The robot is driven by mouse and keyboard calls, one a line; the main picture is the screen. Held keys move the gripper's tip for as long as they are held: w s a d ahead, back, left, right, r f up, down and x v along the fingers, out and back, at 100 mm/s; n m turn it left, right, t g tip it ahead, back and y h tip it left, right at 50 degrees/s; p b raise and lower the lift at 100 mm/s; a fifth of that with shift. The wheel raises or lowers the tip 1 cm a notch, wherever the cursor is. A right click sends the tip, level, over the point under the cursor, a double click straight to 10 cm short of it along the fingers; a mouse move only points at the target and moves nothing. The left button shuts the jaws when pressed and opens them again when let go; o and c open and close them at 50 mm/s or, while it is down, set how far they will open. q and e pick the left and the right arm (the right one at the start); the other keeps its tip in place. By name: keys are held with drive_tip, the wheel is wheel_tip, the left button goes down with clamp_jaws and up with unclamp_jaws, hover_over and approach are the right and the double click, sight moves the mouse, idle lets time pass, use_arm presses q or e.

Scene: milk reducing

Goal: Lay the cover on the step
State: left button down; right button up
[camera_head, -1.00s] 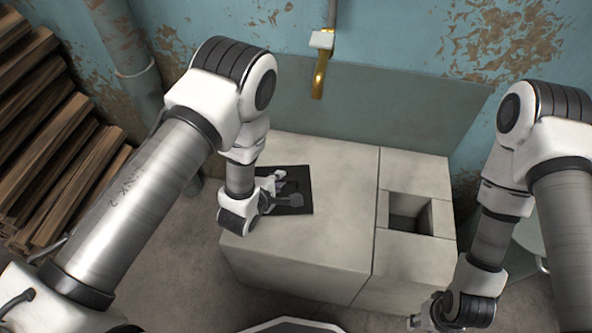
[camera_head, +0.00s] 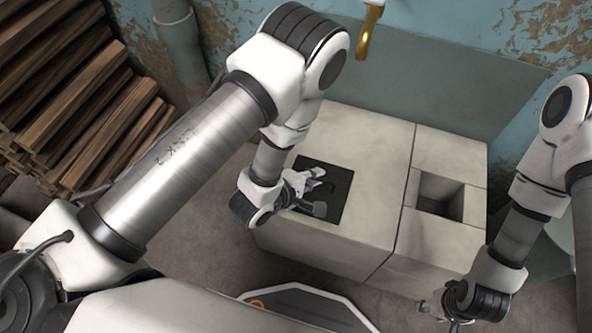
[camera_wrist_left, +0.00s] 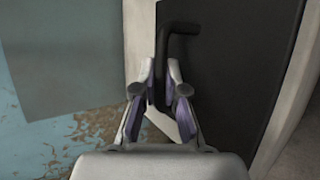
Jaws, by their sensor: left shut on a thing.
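The cover (camera_head: 345,186) is a dark, flat, square plate over the left part of a pale stone block (camera_head: 375,145). Its dark bent handle (camera_wrist_left: 182,28) shows in the left wrist view. My left gripper (camera_head: 318,188) is shut on the handle; it also shows in the left wrist view (camera_wrist_left: 160,88). I cannot tell whether the plate rests on the stone or is slightly above it. Which part is the step is unclear. My right gripper (camera_head: 440,306) is low at the right, apart from the block, and its finger opening is unclear.
The right part of the stonework has a square opening (camera_head: 440,195). A brass tap (camera_head: 367,35) hangs above the back. Stacked wood (camera_head: 75,110) stands at the left. A blue wall with peeling paint and a grey panel (camera_head: 420,95) are behind. The stone around the plate is clear.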

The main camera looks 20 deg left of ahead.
sight(305, 165)
use_arm(q)
drive_tip(key=b, duration=0.3)
drive_tip(key=w+a+f+b, duration=0.1)
drive_tip(key=b, duration=0.2)
drive_tip(key=shift+w+a+f+b, duration=0.2)
drive_tip(key=shift+a+f+b, duration=0.05)
drive_tip(key=shift+b, duration=0.15)
drive_tip(key=shift+w+a+r+p, duration=0.15)
drive_tip(key=shift+w+a+r, duration=0.1)
drive_tip(key=shift+w+a, duration=0.2)
drive_tip(key=shift+w+a+r+p, duration=0.15)
drive_tip(key=shift+w+a+r, duration=0.05)
drive_tip(key=shift+w+a, duration=0.2)
drive_tip(key=w+a, duration=0.2)
drive_tip(key=w+a+b, duration=0.1)
drive_tip(key=shift+w+a+f, duration=0.2)
drive_tip(key=shift+w+a, duration=0.15)
wheel_tip(305, 165, down, 4)
drive_tip(key=b, duration=0.2)
drive_tip(key=shift+w+r+b, duration=0.1)
drive_tip(key=shift+r+b, duration=0.1)
drive_tip(key=shift+b, duration=0.1)
drive_tip(key=shift+r, duration=0.15)
use_arm(e)
wheel_tip(305, 165, down, 12)
drive_tip(key=shift+r, duration=0.2)
use_arm(q)
drive_tip(key=c, duration=1.2)
unclamp_jaws()
